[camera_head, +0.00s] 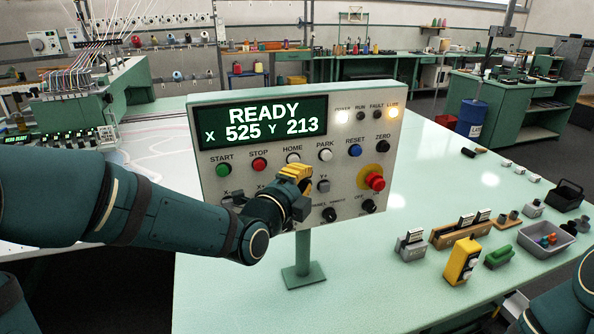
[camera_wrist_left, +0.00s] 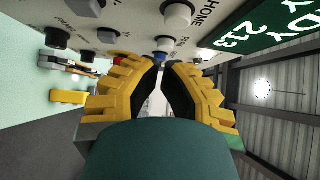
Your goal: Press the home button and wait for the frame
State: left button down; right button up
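The control panel (camera_head: 205,180) stands on a post, its screen (camera_head: 262,122) reading READY, X 525, Y 213. The white HOME button (camera_head: 293,157) is in its top row between STOP and PARK. It also shows at the top of the left wrist view (camera_wrist_left: 178,14). My left gripper (camera_head: 297,172) is just below the HOME button in the head view, its yellow fingers close together and holding nothing. The fingers also show in the left wrist view (camera_wrist_left: 161,66). Contact with the panel cannot be told. My right gripper is not in view.
An emergency stop (camera_head: 375,181) is at the panel's right. The tufting frame's pale surface (camera_head: 150,165) is partly behind the panel and my left arm. A yellow device (camera_head: 461,262), a grey tray (camera_head: 547,243) and small blocks stand on the green table's right. Its centre right is clear.

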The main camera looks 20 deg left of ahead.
aim_at(294, 160)
pick_arm(q)
jog(key=shift+w+a+r, duration=0.1)
jog(key=shift+w+a, duration=0.8)
jog(key=shift+w, duration=0.3)
